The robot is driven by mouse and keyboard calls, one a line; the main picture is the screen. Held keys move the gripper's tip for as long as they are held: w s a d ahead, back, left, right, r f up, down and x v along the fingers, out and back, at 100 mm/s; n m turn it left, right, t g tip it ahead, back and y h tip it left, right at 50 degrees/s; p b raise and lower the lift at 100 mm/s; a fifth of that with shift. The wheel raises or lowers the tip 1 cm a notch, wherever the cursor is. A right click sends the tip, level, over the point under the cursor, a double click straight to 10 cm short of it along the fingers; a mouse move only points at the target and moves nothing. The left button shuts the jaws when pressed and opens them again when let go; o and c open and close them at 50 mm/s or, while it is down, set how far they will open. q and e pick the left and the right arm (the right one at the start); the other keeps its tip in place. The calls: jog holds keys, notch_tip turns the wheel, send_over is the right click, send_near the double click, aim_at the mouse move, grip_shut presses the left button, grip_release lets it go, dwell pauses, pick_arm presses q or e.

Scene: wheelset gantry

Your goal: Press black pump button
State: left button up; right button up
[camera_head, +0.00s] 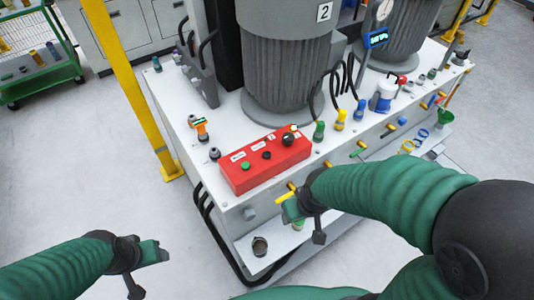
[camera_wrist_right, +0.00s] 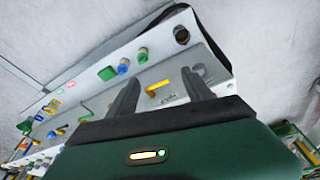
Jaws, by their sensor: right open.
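The red control box (camera_head: 265,163) sits on the front edge of the white pump unit in the head view. On its top are a green button (camera_head: 245,166), a small black button (camera_head: 266,155) and a larger black knob (camera_head: 288,140). My right gripper (camera_head: 298,218) is in front of and below the box, apart from the black button. It is open and empty in the right wrist view (camera_wrist_right: 160,88), with a yellow valve handle (camera_wrist_right: 157,88) showing between its fingers. My left gripper (camera_head: 152,273) is open and empty above the floor at lower left, away from the box.
Grey motors (camera_head: 285,70) rise behind the box. Coloured caps (camera_head: 340,119) and a small blue-white container (camera_head: 383,96) stand to its right. A yellow post (camera_head: 130,80) stands at left. A lower ledge (camera_head: 275,243) holds a dark round cup (camera_head: 260,246).

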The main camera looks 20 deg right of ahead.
grip_shut()
dwell(0.4)
dwell(1.4)
